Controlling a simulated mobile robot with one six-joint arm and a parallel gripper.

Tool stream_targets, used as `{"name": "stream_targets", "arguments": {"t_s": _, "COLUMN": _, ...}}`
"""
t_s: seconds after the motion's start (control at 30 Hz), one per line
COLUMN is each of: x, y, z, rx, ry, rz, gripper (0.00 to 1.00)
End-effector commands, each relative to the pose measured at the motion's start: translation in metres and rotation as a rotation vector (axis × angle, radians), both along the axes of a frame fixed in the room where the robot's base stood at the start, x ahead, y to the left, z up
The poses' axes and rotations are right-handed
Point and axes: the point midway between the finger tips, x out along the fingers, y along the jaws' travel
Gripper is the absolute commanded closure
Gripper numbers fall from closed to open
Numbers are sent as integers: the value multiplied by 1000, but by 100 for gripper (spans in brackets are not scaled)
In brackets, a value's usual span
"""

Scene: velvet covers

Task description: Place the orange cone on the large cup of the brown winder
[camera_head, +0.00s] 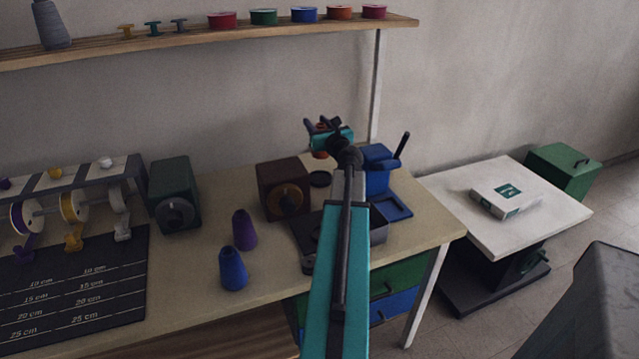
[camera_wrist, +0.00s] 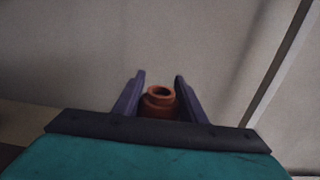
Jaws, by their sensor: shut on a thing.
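My gripper (camera_head: 322,124) is raised over the back of the table, in front of the wall. In the wrist view its two dark fingers stand on either side of the orange cone (camera_wrist: 160,104), whose open narrow top shows between them. In the head view only small orange-red bits of the cone (camera_head: 319,154) show around my teal hand. The brown winder (camera_head: 284,182) stands on the table, left of and below my gripper, with a round brownish fitting on its front. I cannot tell which part is its large cup. The cone is apart from the winder.
A purple cone (camera_head: 244,231) and a blue cone (camera_head: 232,270) stand in front of the winder. A green winder (camera_head: 174,192) is to the left. A blue box (camera_head: 376,171) stands right of my arm. A shelf (camera_head: 200,40) with spools runs above.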

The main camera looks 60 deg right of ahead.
Motion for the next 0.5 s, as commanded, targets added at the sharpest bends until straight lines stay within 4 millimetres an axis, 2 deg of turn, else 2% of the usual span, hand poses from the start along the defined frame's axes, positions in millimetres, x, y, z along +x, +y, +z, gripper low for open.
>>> {"name": "stream_targets", "arguments": {"t_s": 0.3, "x": 2, "y": 2, "z": -1, "rx": 0, "ry": 0, "rz": 3, "gripper": 100}}
{"name": "stream_targets", "arguments": {"t_s": 0.5, "x": 2, "y": 2, "z": -18, "rx": 3, "ry": 0, "rz": 3, "gripper": 100}}
